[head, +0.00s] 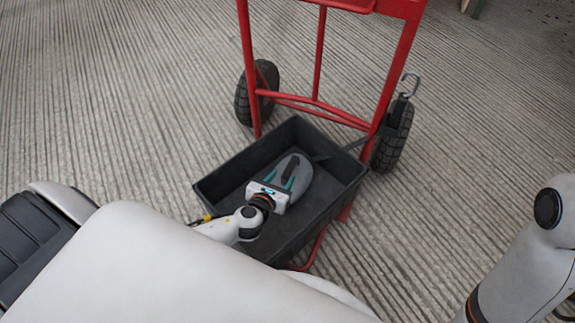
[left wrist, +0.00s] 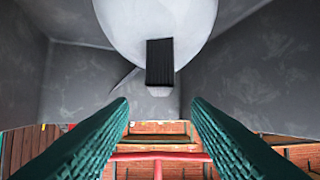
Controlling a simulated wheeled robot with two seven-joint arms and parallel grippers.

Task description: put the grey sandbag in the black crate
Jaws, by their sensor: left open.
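The black crate (head: 225,180) stands on the foot of a red hand truck, its open top facing up. The grey sandbag (head: 303,182) is inside the crate's walls, towards the right side; I cannot see its underside. Its black strap (head: 290,168) is on top. My left gripper (head: 281,178) is open over the sandbag, close to the strap. In the left wrist view, the sandbag (left wrist: 130,25) and its strap (left wrist: 160,62) show past the tips of the teal fingers (left wrist: 160,105), with the strap in line with the gap. My right gripper is out of view.
The red hand truck (head: 318,100) rises behind the crate, with black wheels (head: 262,92) on both sides. A dark hook-like piece (head: 405,90) is by the right wheel. The ribbed concrete floor (head: 120,100) around it is clear. My right arm (head: 525,255) is at the right.

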